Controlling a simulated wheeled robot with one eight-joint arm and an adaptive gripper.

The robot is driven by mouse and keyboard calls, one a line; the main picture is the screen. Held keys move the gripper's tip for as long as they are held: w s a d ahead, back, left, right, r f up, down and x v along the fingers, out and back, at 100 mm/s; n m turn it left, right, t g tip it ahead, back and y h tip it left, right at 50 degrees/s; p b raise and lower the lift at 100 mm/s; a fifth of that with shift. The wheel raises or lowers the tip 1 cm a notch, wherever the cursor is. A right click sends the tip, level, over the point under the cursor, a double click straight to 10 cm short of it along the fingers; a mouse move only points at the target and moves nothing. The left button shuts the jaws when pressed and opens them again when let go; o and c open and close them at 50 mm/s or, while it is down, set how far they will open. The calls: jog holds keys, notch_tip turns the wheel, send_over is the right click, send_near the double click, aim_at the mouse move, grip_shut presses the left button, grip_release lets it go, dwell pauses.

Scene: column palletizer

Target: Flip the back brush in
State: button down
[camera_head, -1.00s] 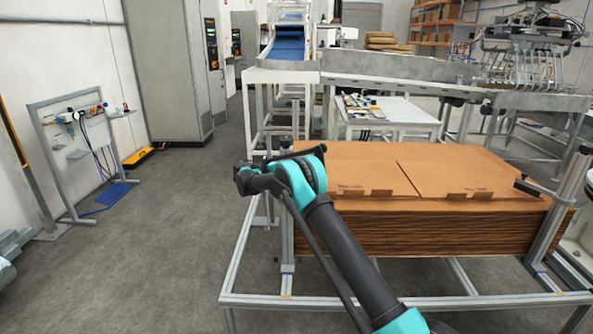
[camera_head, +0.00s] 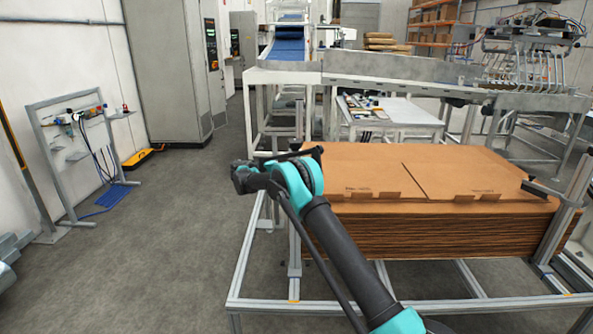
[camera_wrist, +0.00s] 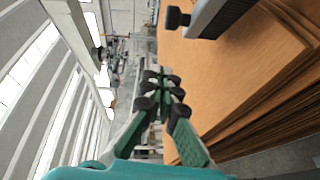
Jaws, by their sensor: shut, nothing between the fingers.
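A dark brush bar (camera_head: 293,156) with a black knob at its right end shows just behind my arm, at the left corner of the cardboard stack (camera_head: 420,225). A second dark brush (camera_head: 545,191) lies over the stack's right edge. I cannot tell for certain which one is the back brush. In the wrist view, a grey brush bar (camera_wrist: 222,14) with a black knob reaches over the cardboard at the top. My gripper (camera_wrist: 161,78) is shut and empty there, apart from the bar and beside the cardboard edge. In the head view my arm hides its fingers.
A metal frame (camera_head: 385,304) with upright posts surrounds the stack. A conveyor (camera_head: 400,66) and a white table (camera_head: 395,112) stand behind it. A hose stand (camera_head: 85,150) is at the left wall. The floor left of my arm is clear.

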jog(key=w+v, duration=0.1)
jog(key=v, duration=0.7)
jog(key=shift+w+a, duration=0.25)
jog(key=shift+a, duration=0.45)
jog(key=shift+r, duration=0.1)
